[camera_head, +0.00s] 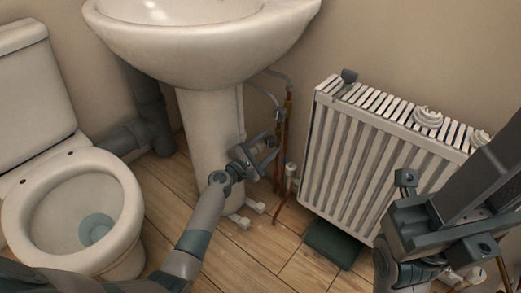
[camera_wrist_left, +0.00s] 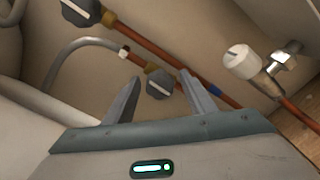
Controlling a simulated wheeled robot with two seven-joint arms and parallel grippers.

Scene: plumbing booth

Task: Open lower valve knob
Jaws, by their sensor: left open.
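Two dark grey valve knobs with a pale line on each show in the left wrist view. The lower knob (camera_wrist_left: 159,86) sits on a copper pipe, nearer the floor. The upper knob (camera_wrist_left: 80,11) is cut by the top edge. My left gripper (camera_head: 268,147) reaches in beside the sink pedestal. In the left wrist view its open fingers (camera_wrist_left: 161,80) stand on either side of the lower knob, with gaps on both sides. Whether they reach its depth is unclear. My right arm's end (camera_head: 430,225) is in front of the radiator; its finger state is unclear.
The sink pedestal (camera_head: 208,135) stands left of my left gripper, and a radiator (camera_head: 345,160) to its right. A white radiator valve (camera_wrist_left: 240,62) is right of the fingers. A flexible hose (camera_wrist_left: 75,46) joins the lower pipe. The toilet (camera_head: 130,215) is at left.

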